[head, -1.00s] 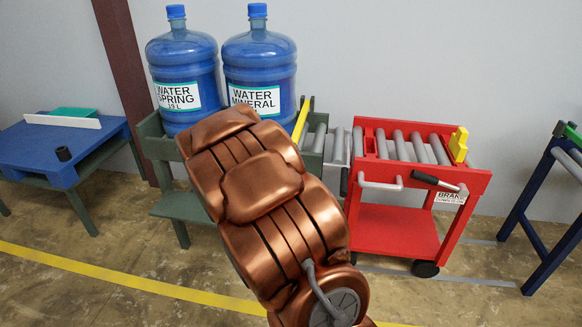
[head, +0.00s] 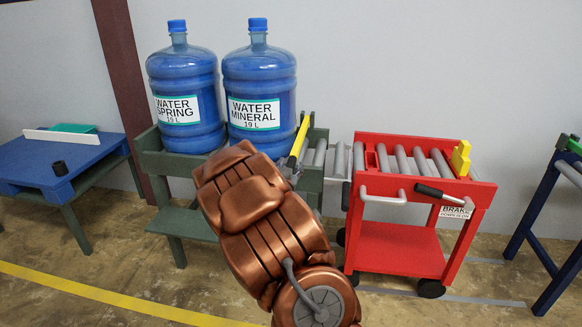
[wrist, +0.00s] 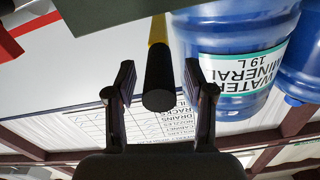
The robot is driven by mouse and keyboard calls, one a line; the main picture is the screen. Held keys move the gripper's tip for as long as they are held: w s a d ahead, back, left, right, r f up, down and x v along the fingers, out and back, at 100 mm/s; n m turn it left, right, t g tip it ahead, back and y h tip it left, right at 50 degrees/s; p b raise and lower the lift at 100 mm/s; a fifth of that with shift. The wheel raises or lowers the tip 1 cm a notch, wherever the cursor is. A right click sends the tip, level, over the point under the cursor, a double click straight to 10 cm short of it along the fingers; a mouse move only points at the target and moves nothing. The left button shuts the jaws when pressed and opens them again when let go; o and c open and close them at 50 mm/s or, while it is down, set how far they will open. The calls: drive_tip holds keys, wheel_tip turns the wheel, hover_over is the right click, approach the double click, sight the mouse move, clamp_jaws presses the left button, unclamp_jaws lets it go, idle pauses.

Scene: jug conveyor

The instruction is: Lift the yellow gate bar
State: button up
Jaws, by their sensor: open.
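The yellow gate bar (head: 299,141) slants along the right side of the green conveyor stand, beside the jugs. In the wrist view its yellow part (wrist: 158,30) ends in a black grip (wrist: 160,80). My gripper (wrist: 159,77) is open, with one finger on each side of the black grip and visible gaps between. In the head view my copper arm hides most of the gripper; only a bit of grey shows near the bar's lower end. Two blue water jugs, the spring one (head: 183,85) and the mineral one (head: 259,80), stand upright left of the bar.
The green stand (head: 160,163) carries the jugs, with rollers at its right. A red roller cart (head: 400,250) with a yellow stop (head: 460,158) stands beside it. A blue table (head: 55,165) is at left, a dark blue stand (head: 540,220) at right.

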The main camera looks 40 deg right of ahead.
drive_tip(key=shift+w+d, duration=0.3)
drive_tip(key=shift+d, duration=0.25)
clamp_jaws()
idle(0.5)
